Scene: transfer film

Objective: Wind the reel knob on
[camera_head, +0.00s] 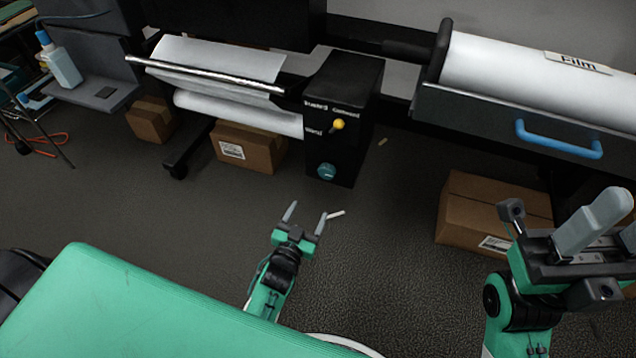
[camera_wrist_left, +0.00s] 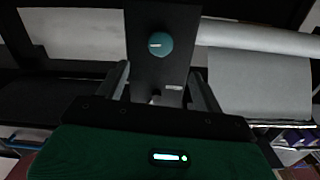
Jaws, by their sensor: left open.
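The reel knob is a round teal knob (camera_head: 327,170) low on the front of the black control box (camera_head: 348,95). A yellow-tipped lever (camera_head: 338,124) sits above it on the same box. My left gripper (camera_head: 306,213) is open and empty, below and in front of the knob, apart from it. In the left wrist view, the teal knob (camera_wrist_left: 160,44) shows ahead, between and beyond the two spread fingers (camera_wrist_left: 161,85). My right gripper (camera_head: 603,225) is at the lower right, far from the knob; its finger gap is not clear.
A white film roll (camera_head: 240,112) lies left of the box. A larger film roll (camera_head: 530,75) with a blue handle (camera_head: 558,140) is at the upper right. Cardboard boxes (camera_head: 248,147) stand under the machine and at right (camera_head: 490,212). The floor before the knob is clear.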

